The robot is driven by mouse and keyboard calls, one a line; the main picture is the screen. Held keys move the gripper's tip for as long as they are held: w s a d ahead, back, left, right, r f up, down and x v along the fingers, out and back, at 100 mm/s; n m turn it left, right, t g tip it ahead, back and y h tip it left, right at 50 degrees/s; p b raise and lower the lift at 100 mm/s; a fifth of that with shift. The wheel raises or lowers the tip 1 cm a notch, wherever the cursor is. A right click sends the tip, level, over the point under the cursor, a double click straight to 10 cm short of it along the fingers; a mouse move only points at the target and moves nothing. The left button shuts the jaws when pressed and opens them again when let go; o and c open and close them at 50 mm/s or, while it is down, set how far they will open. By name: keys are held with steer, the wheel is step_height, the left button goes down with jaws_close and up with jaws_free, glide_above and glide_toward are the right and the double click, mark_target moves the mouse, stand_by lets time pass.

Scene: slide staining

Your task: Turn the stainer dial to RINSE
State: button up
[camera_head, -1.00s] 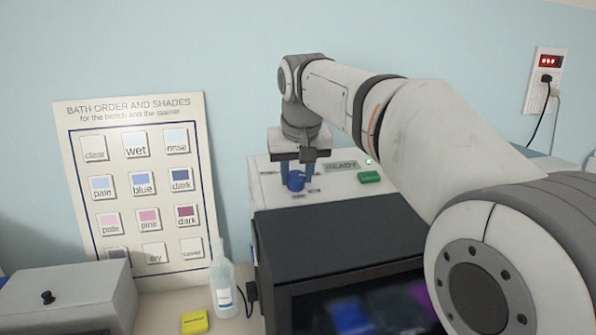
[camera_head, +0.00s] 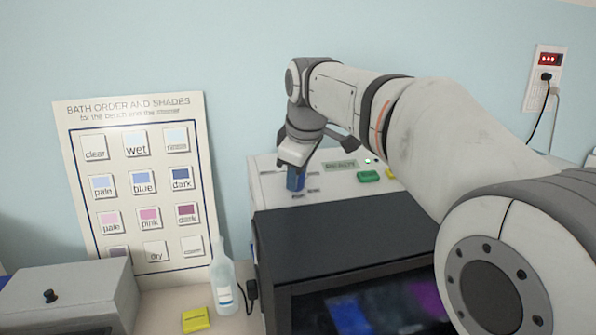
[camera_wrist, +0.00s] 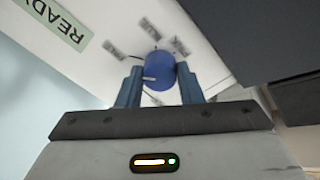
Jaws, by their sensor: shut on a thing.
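The blue stainer dial (camera_wrist: 159,72) sits on the white top panel of the stainer (camera_head: 263,172). My gripper (camera_wrist: 160,80) is shut on the dial, one blue finger on each side of it in the wrist view. A pale pointer mark shows on the dial's side. In the head view my gripper (camera_head: 296,180) covers most of the dial. A READY sign (camera_wrist: 56,20) is on the panel beside it.
A green button (camera_head: 368,176) and a yellow part (camera_head: 390,172) are right of the dial. The stainer's dark hood (camera_head: 335,235) is in front. A bottle (camera_head: 226,285), a yellow block (camera_head: 196,320) and a grey box (camera_head: 75,290) stand to the left. A bath order chart (camera_head: 140,180) leans on the wall.

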steer(key=n, duration=0.5)
steer(key=shift+n, duration=0.3)
steer(key=shift+w+n+p, duration=0.1)
steer(key=shift+n+p, duration=0.2)
steer(key=shift+n, duration=1.8)
steer(key=o, duration=1)
steer(key=shift+r, duration=0.15)
steer(key=v, duration=0.7)
steer(key=shift+d+r+b, duration=0.25)
steer(key=shift+r+b, duration=0.05)
steer(key=shift+b, duration=0.05)
